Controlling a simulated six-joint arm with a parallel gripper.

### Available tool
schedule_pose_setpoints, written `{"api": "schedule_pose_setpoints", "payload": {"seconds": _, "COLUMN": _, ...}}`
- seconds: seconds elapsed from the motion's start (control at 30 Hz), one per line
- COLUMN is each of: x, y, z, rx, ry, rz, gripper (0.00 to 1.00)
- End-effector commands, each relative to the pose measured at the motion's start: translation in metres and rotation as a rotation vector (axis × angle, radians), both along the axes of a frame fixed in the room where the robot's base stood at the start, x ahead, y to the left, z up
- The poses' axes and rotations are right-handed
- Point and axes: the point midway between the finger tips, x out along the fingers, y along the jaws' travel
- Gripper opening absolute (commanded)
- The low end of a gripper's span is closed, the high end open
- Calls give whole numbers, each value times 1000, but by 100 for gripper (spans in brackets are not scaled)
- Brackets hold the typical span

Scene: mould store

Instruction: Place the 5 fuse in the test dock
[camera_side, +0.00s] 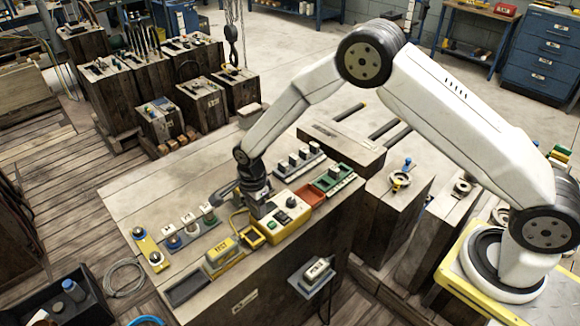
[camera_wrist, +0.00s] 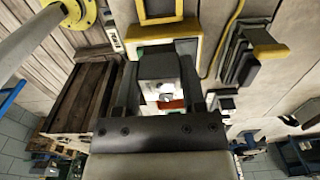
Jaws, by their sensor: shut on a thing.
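My gripper (camera_side: 258,208) is low over the bench, beside the yellow tester box with the dark knob. In the wrist view my gripper (camera_wrist: 160,85) is shut on a grey and white block, which looks like a fuse (camera_wrist: 158,66). Its number is not readable, and in the side view it is hidden by the gripper. A small yellow-framed square (camera_side: 251,234), likely the test dock, is just in front of the gripper. In the wrist view the yellow frame (camera_wrist: 160,14) lies ahead of the fuse, apart from it, and looks empty.
A yellow tester box (camera_side: 291,217) stands to the right. White-topped fuses (camera_side: 189,222) stand at left, and several more stand in a rack (camera_side: 290,166) behind. A red tray (camera_side: 311,194) and a green tray (camera_side: 336,177) are at right. A labelled yellow unit (camera_side: 222,254) sits in front.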

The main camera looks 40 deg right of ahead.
Motion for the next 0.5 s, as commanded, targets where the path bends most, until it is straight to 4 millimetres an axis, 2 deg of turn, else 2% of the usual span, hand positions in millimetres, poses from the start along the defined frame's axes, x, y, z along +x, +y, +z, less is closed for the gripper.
{"api": "schedule_pose_setpoints", "payload": {"seconds": 0.1, "x": 1, "y": 15, "z": -3, "rx": 0, "ry": -1, "rz": 1, "gripper": 0}}
{"api": "schedule_pose_setpoints", "payload": {"seconds": 0.2, "x": 2, "y": 20, "z": -3, "rx": 0, "ry": -1, "rz": 0, "gripper": 0}}
{"api": "schedule_pose_setpoints", "payload": {"seconds": 0.5, "x": 2, "y": 21, "z": -5, "rx": 0, "ry": 0, "rz": -1, "gripper": 0}}
